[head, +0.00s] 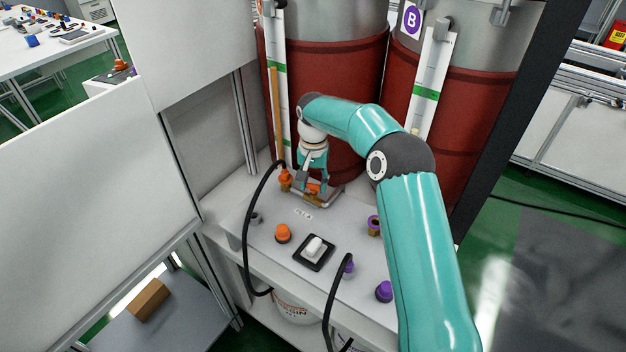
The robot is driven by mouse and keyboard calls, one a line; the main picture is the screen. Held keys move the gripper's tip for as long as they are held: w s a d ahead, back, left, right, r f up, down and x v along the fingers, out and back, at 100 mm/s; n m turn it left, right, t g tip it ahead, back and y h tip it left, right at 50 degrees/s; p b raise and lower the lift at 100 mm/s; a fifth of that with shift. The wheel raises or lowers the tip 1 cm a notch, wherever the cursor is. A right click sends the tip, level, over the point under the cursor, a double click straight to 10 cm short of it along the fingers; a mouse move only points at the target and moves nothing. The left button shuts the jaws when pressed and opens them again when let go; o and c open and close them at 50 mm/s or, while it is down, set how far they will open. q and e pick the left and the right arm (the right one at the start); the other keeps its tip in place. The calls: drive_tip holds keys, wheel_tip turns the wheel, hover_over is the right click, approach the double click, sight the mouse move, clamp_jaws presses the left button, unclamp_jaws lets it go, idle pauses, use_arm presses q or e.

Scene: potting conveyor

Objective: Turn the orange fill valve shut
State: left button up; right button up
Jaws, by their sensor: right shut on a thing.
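The orange fill valve (313,188) sits at the back of the white panel (285,262), at the foot of the left red drum. My right gripper (313,191) reaches down to it from above and is shut on its orange part. The fingers and wrist cover much of the valve, so the exact angle of its handle is hard to tell. An orange hose fitting (285,181) stands just left of the gripper. My left gripper is not in view.
Two red drums (337,95) (450,120) stand behind the panel, each with a white level gauge. An orange knob (283,233), a white switch (314,249), a purple knob (384,291) and black hoses (246,235) lie in front. A white wall panel (85,220) bounds the left.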

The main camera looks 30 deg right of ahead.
sight(313, 184)
drive_tip(key=n+p, duration=0.1)
drive_tip(key=n, duration=0.2)
drive_tip(key=shift+r+n, duration=0.15)
drive_tip(key=shift+n, duration=0.25)
drive_tip(key=n+p, duration=0.1)
drive_tip(key=n, duration=0.2)
drive_tip(key=shift+n, duration=0.3)
drive_tip(key=n+p, duration=0.1)
drive_tip(key=n, duration=0.5)
drive_tip(key=shift+w, duration=0.1)
drive_tip(key=shift+n, duration=0.4)
drive_tip(key=o, duration=1.1)
drive_tip(key=shift+o, duration=0.2)
wheel_tip(313, 184, up, 12)
